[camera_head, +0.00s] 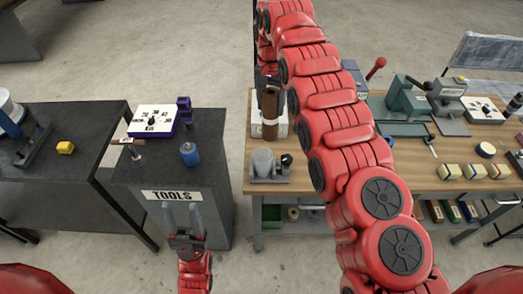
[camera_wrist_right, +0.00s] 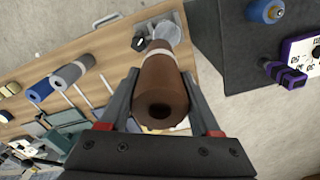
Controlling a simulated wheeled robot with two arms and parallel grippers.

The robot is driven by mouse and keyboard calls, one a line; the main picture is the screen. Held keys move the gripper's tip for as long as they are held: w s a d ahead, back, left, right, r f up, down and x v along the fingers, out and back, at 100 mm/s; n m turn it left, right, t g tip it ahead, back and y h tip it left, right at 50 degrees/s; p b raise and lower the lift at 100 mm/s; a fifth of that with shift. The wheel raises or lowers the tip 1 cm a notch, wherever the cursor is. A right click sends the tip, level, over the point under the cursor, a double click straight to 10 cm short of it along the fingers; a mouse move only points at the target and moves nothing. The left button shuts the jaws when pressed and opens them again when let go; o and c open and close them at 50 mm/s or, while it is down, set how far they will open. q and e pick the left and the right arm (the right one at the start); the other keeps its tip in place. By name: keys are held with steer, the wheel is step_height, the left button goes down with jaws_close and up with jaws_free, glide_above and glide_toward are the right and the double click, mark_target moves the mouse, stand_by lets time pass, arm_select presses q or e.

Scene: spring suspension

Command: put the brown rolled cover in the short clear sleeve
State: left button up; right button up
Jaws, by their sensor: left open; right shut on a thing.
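The brown rolled cover (camera_head: 270,103) stands roughly upright over the near left part of the wooden bench in the head view. In the right wrist view the brown rolled cover (camera_wrist_right: 165,82) has a hollow open end facing the camera and a pale band around its far part. My right gripper (camera_wrist_right: 160,90) is shut on it, one finger on each side. I cannot make out the short clear sleeve for certain. A grey rounded piece (camera_head: 263,161) sits near the bench edge, just below the cover in the head view. My left gripper (camera_head: 182,211) is open and empty before the tools cabinet.
The tools cabinet (camera_head: 216,185) carries a blue canister (camera_head: 189,153), a purple clamp (camera_head: 184,106) and a purple-edged box (camera_head: 153,121). The wooden bench (camera_head: 400,176) holds a green vise (camera_head: 407,97) and several small blocks. My right arm hides the bench's middle.

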steer(key=shift+s+a+r, duration=0.15)
steer(key=shift+a, duration=0.25)
steer(key=shift+s+a+r, duration=0.1)
steer(key=shift+a+r, duration=0.05)
steer(key=shift+a, duration=0.25)
steer(key=shift+a+f+m, duration=0.15)
steer(key=shift+f+m, duration=0.05)
steer(key=shift+m, duration=0.1)
steer(key=b, duration=0.7)
glide_above(263, 136)
steer(key=f, duration=0.7)
steer(key=shift+w+d+f, duration=0.15)
steer(key=shift+w+d, duration=0.05)
steer(key=shift+w, duration=0.05)
steer(key=f+p, duration=0.1)
steer(key=f, duration=0.1)
steer(key=f+p, duration=0.1)
steer(key=f, duration=0.2)
steer(key=shift+s+a+f, duration=0.15)
steer(key=shift+a+f, duration=0.05)
step_height(263, 136, down, 5)
steer(key=shift+f+p, duration=0.1)
steer(key=shift+p, duration=0.35)
steer(key=o, duration=1.5)
